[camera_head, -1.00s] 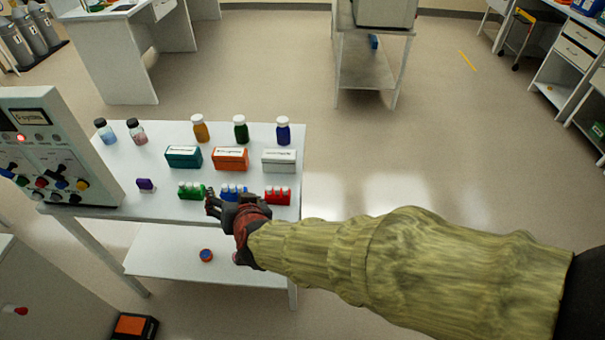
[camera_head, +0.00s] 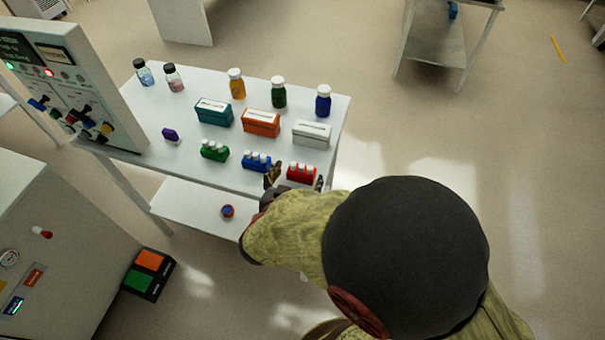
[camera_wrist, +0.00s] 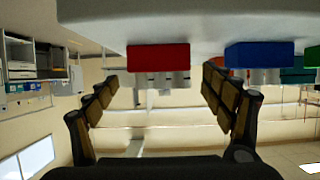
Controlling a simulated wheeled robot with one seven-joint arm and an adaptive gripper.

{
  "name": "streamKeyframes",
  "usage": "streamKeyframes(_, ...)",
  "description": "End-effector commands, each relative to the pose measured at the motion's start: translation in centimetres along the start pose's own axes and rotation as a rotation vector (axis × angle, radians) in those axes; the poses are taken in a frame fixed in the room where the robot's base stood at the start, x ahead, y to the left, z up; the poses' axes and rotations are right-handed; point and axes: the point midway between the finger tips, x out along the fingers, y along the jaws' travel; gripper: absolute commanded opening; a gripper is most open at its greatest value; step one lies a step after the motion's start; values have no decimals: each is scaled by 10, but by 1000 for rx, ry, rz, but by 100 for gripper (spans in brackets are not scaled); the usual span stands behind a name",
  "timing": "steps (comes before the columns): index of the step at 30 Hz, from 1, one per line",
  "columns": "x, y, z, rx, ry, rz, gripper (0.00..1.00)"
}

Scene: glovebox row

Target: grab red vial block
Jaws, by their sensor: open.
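The red vial block (camera_head: 300,174), with white-capped vials on top, stands at the right front edge of the white table (camera_head: 225,180). My gripper (camera_head: 295,180) is open, its fingers pointing at the block from the front edge, one finger to each side in the head view. In the wrist view, which is upside down, the red block (camera_wrist: 158,57) lies ahead between the spread fingers (camera_wrist: 160,80). Whether the fingertips reach past its front face is hard to tell. My forearm and wrist hide the table's front right corner below.
A blue vial block (camera_head: 257,161) stands just left of the red one, close to my left finger. A green block (camera_head: 214,150) is further left. A white box (camera_head: 312,134) and an orange box (camera_head: 261,123) stand behind. The control panel (camera_head: 65,85) is at the table's left end.

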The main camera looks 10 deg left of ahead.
Motion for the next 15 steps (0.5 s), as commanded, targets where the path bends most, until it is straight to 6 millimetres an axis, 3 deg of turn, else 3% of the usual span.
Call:
streamKeyframes(6,30,2,6,2,0,1,82)
streamKeyframes(15,35,1,3,0,0,-1,82)
